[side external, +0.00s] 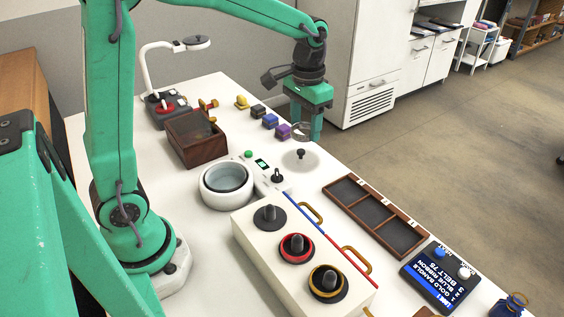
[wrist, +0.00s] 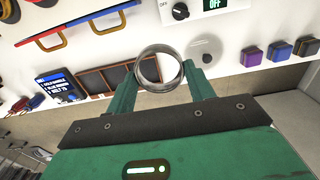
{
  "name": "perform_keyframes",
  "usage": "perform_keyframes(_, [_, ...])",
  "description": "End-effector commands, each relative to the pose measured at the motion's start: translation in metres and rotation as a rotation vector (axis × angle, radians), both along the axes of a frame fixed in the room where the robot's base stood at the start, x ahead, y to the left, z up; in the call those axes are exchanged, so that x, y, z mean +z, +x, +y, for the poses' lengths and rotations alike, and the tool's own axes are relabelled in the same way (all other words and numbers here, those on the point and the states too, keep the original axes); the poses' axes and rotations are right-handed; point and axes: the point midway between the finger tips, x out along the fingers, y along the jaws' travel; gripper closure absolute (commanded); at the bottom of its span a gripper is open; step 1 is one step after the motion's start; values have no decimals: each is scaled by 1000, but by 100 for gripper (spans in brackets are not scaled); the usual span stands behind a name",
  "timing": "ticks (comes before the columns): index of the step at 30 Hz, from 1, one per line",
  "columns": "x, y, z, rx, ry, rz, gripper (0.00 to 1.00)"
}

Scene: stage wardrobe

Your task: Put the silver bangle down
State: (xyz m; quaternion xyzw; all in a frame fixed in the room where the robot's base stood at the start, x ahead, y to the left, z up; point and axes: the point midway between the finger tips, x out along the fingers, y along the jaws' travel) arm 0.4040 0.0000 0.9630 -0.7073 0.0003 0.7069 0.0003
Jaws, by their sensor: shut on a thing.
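The silver bangle (wrist: 141,62) is a thin grey ring between the two green fingers of my gripper (wrist: 162,78) in the wrist view. My gripper is shut on it. In the side view my gripper (side external: 306,122) points down near the far right edge of the white table, and the bangle (side external: 299,137) shows faintly at its fingertips. The bangle appears held above the table. A clear round disc with a black knob (side external: 300,154) lies below and near it.
A white round machine with a bowl (side external: 228,194) stands left of my gripper. Small coloured blocks (side external: 270,121) sit behind it. A wooden three-part tray (side external: 347,190) and a dark sign (side external: 437,284) lie toward the front right. A white box (side external: 248,237) carries several ringed pegs.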

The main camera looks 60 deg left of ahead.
Motion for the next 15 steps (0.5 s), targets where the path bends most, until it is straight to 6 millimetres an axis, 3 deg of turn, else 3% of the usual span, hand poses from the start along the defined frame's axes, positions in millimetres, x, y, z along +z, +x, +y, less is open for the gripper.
perform_keyframes(8, [-2, -7, 0, 0, 0, 0, 69])
perform_keyframes(15, [-10, -35, -1, 1, 0, 0, 69])
